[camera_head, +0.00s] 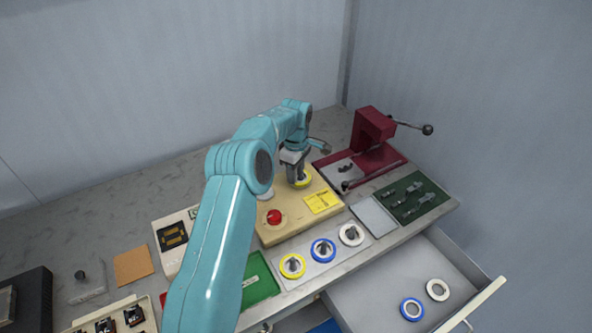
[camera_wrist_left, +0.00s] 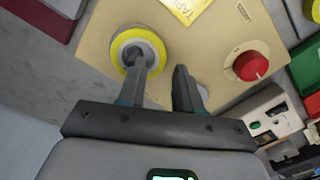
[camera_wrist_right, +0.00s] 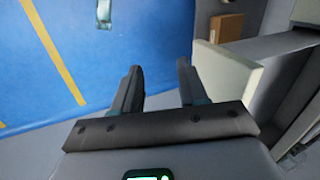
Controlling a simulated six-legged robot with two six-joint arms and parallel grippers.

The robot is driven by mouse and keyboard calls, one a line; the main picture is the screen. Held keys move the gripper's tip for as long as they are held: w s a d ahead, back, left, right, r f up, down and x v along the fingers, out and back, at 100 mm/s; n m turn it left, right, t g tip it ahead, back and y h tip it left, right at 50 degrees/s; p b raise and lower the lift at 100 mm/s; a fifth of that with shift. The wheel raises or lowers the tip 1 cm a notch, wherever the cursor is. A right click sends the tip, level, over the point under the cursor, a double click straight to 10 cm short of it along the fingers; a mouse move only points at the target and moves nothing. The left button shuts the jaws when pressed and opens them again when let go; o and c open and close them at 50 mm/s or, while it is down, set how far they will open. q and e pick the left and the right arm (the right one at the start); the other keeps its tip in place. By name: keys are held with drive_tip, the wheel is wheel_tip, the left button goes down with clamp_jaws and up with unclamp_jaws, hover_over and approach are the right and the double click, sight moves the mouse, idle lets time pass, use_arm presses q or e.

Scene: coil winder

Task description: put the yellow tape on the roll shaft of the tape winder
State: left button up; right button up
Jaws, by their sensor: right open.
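A yellow tape roll (camera_head: 303,182) is on the beige board of the tape winder (camera_head: 285,228), below my left gripper. In the left wrist view the yellow tape (camera_wrist_left: 121,42) rings a pale round core. The winder also has a red knob (camera_head: 274,216) and a yellow label (camera_head: 322,202). My right gripper (camera_wrist_right: 158,68) is open and empty, away from the bench, above a blue floor area.
A holder (camera_head: 318,273) at the front edge carries a yellow roll (camera_head: 292,265), a blue roll (camera_head: 323,250) and a white roll (camera_head: 351,234). An open drawer (camera_head: 370,297) holds a blue and a white ring. A dark red press (camera_head: 370,130) stands at the back right.

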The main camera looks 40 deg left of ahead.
use_arm(q)
drive_tip(key=shift+w+r, duration=0.15)
drive_tip(key=shift+w, duration=0.25)
drive_tip(key=shift+r, duration=0.15)
drive_tip(key=shift+a+r, duration=0.1)
drive_tip(key=shift+r, duration=0.15)
wheel_tip(320, 180, up, 15)
drive_tip(key=p, duration=0.2)
drive_tip(key=shift+s+r+p, duration=0.15)
drive_tip(key=shift+s+p, duration=0.1)
drive_tip(key=shift+p, duration=0.05)
drive_tip(key=shift+w, duration=0.1)
idle(0.4)
